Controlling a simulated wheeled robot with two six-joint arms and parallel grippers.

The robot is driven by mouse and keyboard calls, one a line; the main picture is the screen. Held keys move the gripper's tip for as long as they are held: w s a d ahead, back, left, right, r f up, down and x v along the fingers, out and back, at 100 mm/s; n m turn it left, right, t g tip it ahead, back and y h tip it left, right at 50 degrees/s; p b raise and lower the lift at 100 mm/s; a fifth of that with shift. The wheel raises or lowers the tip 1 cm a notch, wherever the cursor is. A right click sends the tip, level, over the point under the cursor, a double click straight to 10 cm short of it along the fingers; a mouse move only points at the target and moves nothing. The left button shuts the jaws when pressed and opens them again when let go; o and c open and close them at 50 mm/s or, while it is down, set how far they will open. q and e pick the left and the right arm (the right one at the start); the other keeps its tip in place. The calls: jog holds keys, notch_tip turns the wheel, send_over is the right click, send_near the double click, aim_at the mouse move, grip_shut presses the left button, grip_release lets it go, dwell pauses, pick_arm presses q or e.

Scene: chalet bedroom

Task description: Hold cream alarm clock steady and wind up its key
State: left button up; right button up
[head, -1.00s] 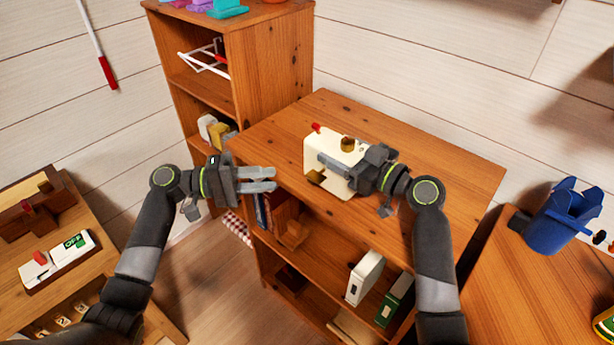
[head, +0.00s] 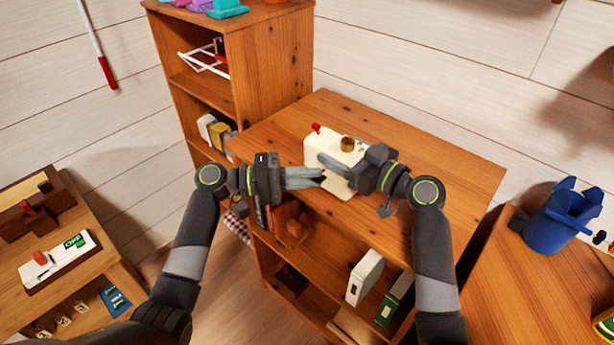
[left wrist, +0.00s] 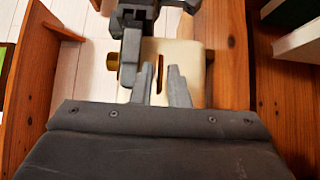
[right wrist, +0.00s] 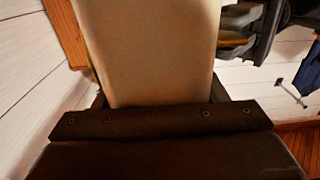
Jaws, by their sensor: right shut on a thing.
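The cream alarm clock (head: 322,145) stands near the front edge of the wooden cabinet top, with a red button and a brass knob on top. My right gripper (head: 338,166) is shut on its body; cream fills the right wrist view (right wrist: 155,50). My left gripper (head: 318,177) is at the clock's front face, its fingers slightly apart. In the left wrist view, the brass key (left wrist: 160,74) shows edge-on between the left fingertips (left wrist: 160,68), with a gap visible on at least one side. The head view hides the key behind the left fingers.
The cabinet top (head: 430,180) is clear right of the clock. Books (head: 365,277) stand on the shelf below. A taller shelf (head: 270,60) rises at the back left. A blue container (head: 562,222) stands on the right table, and a white device (head: 58,260) on the left one.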

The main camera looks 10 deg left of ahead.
pick_arm(q)
grip_shut()
jog(key=shift+m, duration=0.3)
jog(key=shift+s+d+r+m+t+y, duration=0.15)
jog(key=shift+m+t+y, duration=0.45)
jog(key=shift+m+y, duration=1.05)
jog(key=shift+s+d+r+m+t+y, duration=0.15)
jog(key=shift+m+t+y, duration=0.65)
jog(key=shift+y, duration=1.5)
jog(key=shift+s+d+r+m+t+y, duration=0.15)
jog(key=shift+m+t+y, duration=0.25)
jog(key=shift+m+y, duration=1.35)
jog(key=shift+y, duration=0.3)
jog(key=shift+o, duration=1.8)
grip_release()
jog(key=shift+w, duration=0.15)
jog(key=shift+r, duration=0.1)
